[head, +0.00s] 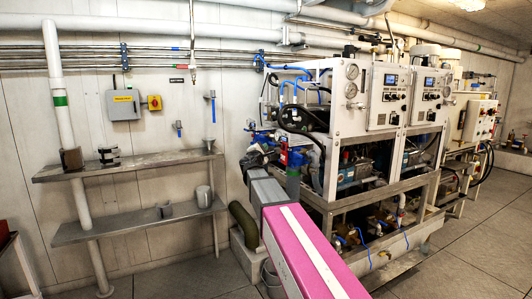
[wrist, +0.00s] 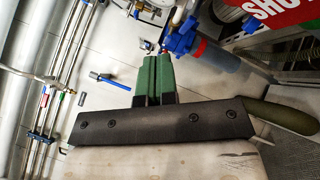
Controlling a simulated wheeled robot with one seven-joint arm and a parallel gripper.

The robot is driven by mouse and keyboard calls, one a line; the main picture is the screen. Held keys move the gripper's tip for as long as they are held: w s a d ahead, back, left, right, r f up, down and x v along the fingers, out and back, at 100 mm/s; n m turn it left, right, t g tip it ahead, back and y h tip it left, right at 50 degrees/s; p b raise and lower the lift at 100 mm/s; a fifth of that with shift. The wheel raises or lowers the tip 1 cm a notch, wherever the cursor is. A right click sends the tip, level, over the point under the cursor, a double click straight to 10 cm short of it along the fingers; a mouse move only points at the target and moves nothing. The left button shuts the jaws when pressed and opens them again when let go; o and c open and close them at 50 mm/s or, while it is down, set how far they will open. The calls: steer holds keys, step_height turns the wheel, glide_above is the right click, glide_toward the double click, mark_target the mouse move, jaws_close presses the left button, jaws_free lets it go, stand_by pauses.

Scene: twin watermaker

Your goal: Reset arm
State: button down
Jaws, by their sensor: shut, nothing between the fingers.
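My arm shows in the head view as a pink and grey link (head: 300,250) reaching forward from the bottom toward the left end of the watermaker unit. My gripper (wrist: 152,58) shows in the wrist view with two green fingers side by side, shut with nothing between them. In the head view its dark end (head: 258,160) is near the blue fittings (head: 262,138) at the unit's left side; its fingertips are hard to make out there. In the wrist view a blue valve fitting (wrist: 182,38) is close beyond the fingertips; I cannot tell whether they touch.
The white-framed twin watermaker (head: 375,120) with gauges and hoses fills the right. A two-level steel shelf (head: 130,165) with metal cups stands against the left wall. Pipes run along the wall above. Tiled floor (head: 470,240) is open at the right front.

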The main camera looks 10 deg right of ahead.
steer(key=s+d+f+m+g, duration=0.3)
steer(key=s+f+m, duration=0.15)
steer(key=f, duration=0.45)
steer(key=s+d+f+m+g+y, duration=0.1)
steer(key=s+d+f+m+g, duration=0.25)
steer(key=f, duration=0.55)
steer(key=s+d+f+m+g, duration=0.2)
steer(key=s+f+m+g, duration=0.15)
steer(key=s+f, duration=0.4)
steer(key=s+a+f+m+g+y, duration=0.3)
steer(key=s+f+g+y, duration=0.1)
steer(key=s+f, duration=0.5)
steer(key=s+a+f+m+g+y, duration=0.3)
steer(key=s+f+m+g+y, duration=0.1)
steer(key=s+f, duration=0.6)
steer(key=shift+s+a+y, duration=0.3)
steer(key=shift+s+a, duration=0.1)
steer(key=shift+s, duration=0.55)
